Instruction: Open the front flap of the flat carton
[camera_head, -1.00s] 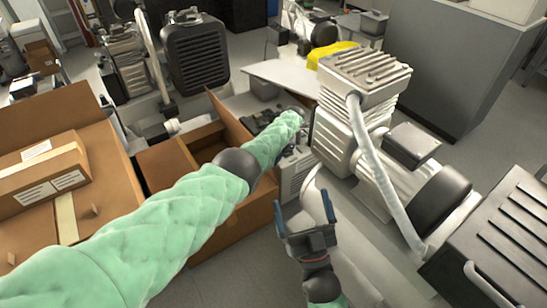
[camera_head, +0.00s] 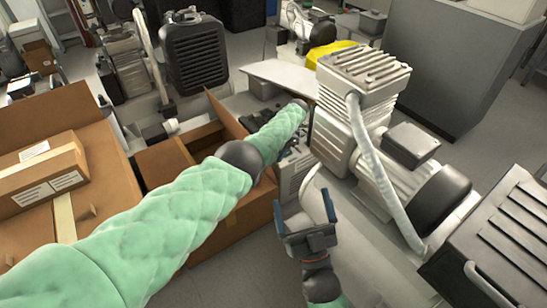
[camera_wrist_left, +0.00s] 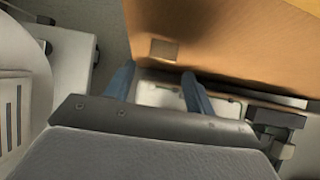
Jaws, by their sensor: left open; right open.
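A brown carton (camera_head: 160,165) stands left of centre in the head view, with a cardboard flap (camera_head: 228,118) standing up at its far right side. My left arm crosses in front of it and hides part of it. The left gripper itself is hidden in the head view. In the left wrist view my left gripper (camera_wrist_left: 157,92) is open, its blue fingers apart just below a brown cardboard panel (camera_wrist_left: 215,35) with a small lighter square. I cannot tell whether they touch it. My right gripper (camera_head: 305,215) is open and empty, right of the carton.
A large carton (camera_head: 110,165) at left bears a smaller labelled carton (camera_head: 40,172). A grey compressor (camera_head: 345,130) with a pale hose stands close right of my left arm. A dark ribbed unit (camera_head: 490,245) is at lower right. Grey floor (camera_head: 225,275) shows at bottom centre.

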